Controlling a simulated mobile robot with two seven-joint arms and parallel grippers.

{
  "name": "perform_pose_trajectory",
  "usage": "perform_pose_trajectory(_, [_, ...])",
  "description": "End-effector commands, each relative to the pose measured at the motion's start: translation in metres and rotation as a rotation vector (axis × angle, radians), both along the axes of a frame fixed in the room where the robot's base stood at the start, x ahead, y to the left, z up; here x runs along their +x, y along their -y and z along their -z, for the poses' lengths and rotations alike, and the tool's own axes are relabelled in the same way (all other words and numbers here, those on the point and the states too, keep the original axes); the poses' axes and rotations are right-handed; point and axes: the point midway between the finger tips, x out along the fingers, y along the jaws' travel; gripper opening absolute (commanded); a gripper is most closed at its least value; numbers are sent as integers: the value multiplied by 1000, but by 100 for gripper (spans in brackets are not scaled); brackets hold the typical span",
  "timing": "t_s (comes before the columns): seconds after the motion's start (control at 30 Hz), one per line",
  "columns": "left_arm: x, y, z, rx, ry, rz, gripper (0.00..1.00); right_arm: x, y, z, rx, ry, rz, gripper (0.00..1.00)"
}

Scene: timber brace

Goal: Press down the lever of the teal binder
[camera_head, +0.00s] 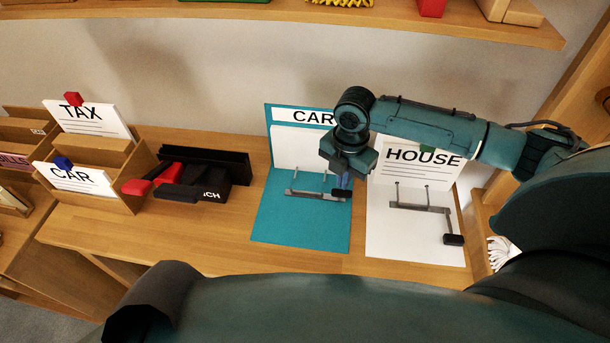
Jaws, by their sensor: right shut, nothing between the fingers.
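The teal binder (265,224), labelled CAR, stands open on the wooden desk, its back cover upright against the wall. Its lever (313,194) is a grey bar with a black end pad (341,193), lying across the lower cover near two thin prongs. My right gripper (343,182) points down just above the black pad and is shut with nothing in it. I cannot tell whether its fingertips touch the pad. The left gripper is not in view.
A white binder (384,238) labelled HOUSE lies open right beside the teal one, with its own lever. A black punch (205,175) and a wooden letter holder (131,183) stand to the left. A shelf (300,14) runs above.

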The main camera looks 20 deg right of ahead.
Motion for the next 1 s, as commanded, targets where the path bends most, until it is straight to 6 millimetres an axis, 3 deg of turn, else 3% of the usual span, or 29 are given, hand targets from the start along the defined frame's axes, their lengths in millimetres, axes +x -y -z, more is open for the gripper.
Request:
perform_pose_trajectory(0.03, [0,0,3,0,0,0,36,-1,3,12,-9,-3,4,0])
perform_pose_trajectory(0.2, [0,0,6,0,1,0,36,-2,3,20,-9,-4,4,0])
perform_pose_trajectory(1.0, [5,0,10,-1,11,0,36,0,2,44,-5,-1,2,0])
